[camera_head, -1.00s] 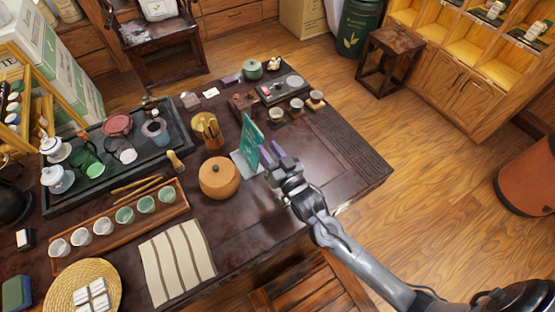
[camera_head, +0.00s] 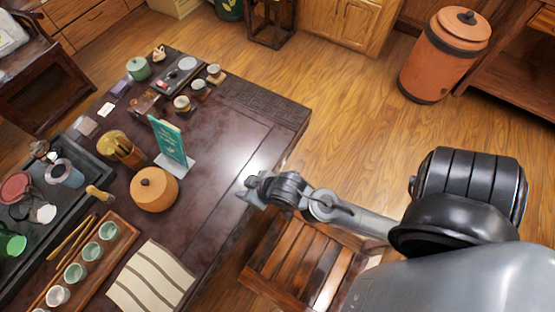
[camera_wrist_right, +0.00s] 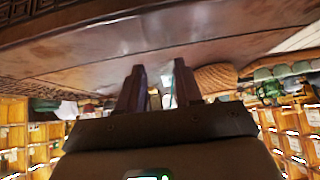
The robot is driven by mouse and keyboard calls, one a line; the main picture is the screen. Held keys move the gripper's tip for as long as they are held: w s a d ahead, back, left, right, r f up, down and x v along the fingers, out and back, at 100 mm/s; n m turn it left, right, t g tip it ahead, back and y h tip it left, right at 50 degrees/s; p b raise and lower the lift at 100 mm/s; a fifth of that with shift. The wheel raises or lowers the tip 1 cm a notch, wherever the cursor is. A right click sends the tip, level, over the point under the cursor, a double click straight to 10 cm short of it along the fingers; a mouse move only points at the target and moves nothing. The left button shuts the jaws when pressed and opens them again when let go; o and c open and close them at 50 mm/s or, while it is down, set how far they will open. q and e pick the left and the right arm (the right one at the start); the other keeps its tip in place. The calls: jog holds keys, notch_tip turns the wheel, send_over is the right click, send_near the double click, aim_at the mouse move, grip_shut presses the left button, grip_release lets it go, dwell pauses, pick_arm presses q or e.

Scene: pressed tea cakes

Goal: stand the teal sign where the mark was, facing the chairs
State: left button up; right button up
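The teal sign (camera_head: 171,140) stands upright on a pale base (camera_head: 178,165) on the dark tea table (camera_head: 222,135), just right of the round wooden box (camera_head: 154,189). Its lettered face shows in the head view. My right gripper (camera_head: 243,194) is at the table's near right edge, clear of the sign. In the right wrist view my right gripper (camera_wrist_right: 160,85) has its two fingers apart with nothing held, and a thin teal strip shows between them beyond. No mark can be made out on the table. My left gripper is not in view.
A slatted wooden seat (camera_head: 310,262) is below my right arm, and a dark chair (camera_head: 40,85) stands at the far left. A bamboo holder (camera_head: 119,148) and small cups (camera_head: 182,103) stand near the sign. The table's right part is clear.

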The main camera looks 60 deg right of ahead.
jog(key=s+n+g, duration=0.1)
jog(key=s+g, duration=0.3)
jog(key=s, duration=0.5)
jog(key=shift+s+d+f+n+g+h, duration=0.25)
jog(key=shift+s+d+n+g+h, duration=0.05)
jog(key=shift+s+d, duration=0.15)
